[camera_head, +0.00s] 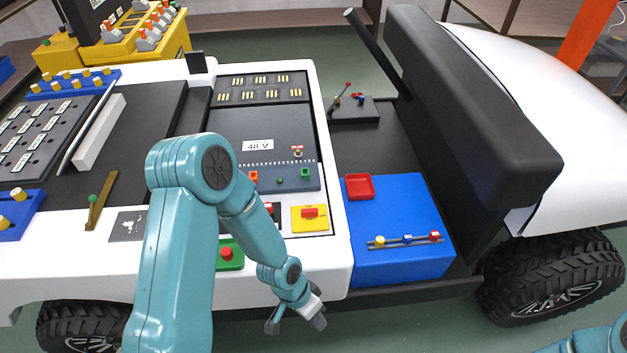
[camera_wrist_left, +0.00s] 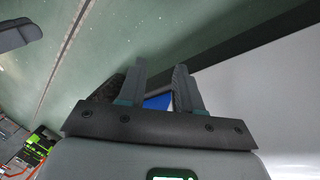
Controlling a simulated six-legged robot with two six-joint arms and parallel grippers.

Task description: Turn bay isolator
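The likely bay isolator is a red handle on a yellow plate (camera_head: 310,218), set in the front right corner of the cart's grey panel. The handle looks roughly horizontal. My left gripper (camera_head: 296,322) is below and in front of the cart's white front edge, apart from the isolator. In the left wrist view its two fingers (camera_wrist_left: 161,92) stand apart with nothing between them. That view faces the floor and does not show the isolator. My left arm hides part of the panel left of the yellow plate. My right gripper is out of view.
A green box with a red button (camera_head: 228,256) sits beside my left forearm. A blue box (camera_head: 400,262) with a red tray (camera_head: 359,187) stands to the right. A black seat back (camera_head: 470,95) rises behind it. Open floor lies in front of the cart.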

